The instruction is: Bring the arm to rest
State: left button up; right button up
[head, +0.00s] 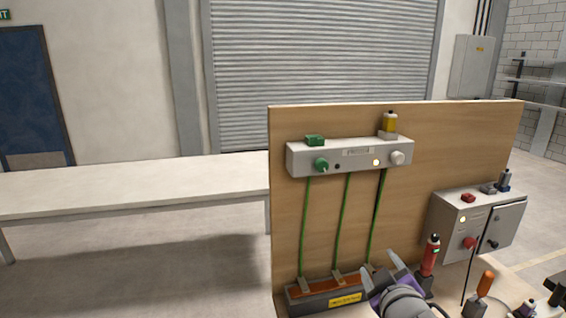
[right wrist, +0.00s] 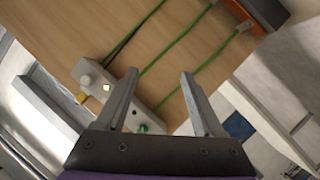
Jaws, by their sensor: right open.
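My right gripper (head: 381,264) is open and empty in front of the lower part of an upright wooden board (head: 325,225). In the right wrist view its two fingers (right wrist: 159,74) stand apart with nothing between them, and the board (right wrist: 120,38) lies beyond. A grey control box (head: 349,157) with a green knob (head: 321,165) is fixed high on the board, above the gripper. It also shows in the right wrist view (right wrist: 97,82), partly behind a finger. Green cables (head: 337,225) run down from it to a low dark tray (head: 320,302) with an orange inside. My left gripper is not in view.
Right of the gripper stand a red tool (head: 430,256) and an orange-handled tool (head: 485,284). A grey switch box (head: 445,225) with a red knob is behind them. A long white table (head: 130,185) stands at the left, bare on top. The floor between is clear.

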jog(key=s+a+f+m+g, duration=0.1)
jog(key=s+f+m+g, duration=0.1)
jog(key=s+f, duration=0.4)
jog(key=s+a+f+m+g+y, duration=0.1)
jog(key=s+f+m+g, duration=0.1)
jog(key=s+f+g, duration=0.2)
jog(key=s+a+f+m+g+y, duration=0.1)
jog(key=s+a+f+m+g, duration=0.1)
jog(key=s+f, duration=0.8)
notch_tip(320, 180, down, 7)
jog(key=shift+s+f+g, duration=0.1)
jog(key=shift+s+g, duration=0.15)
jog(key=shift+g, duration=0.25)
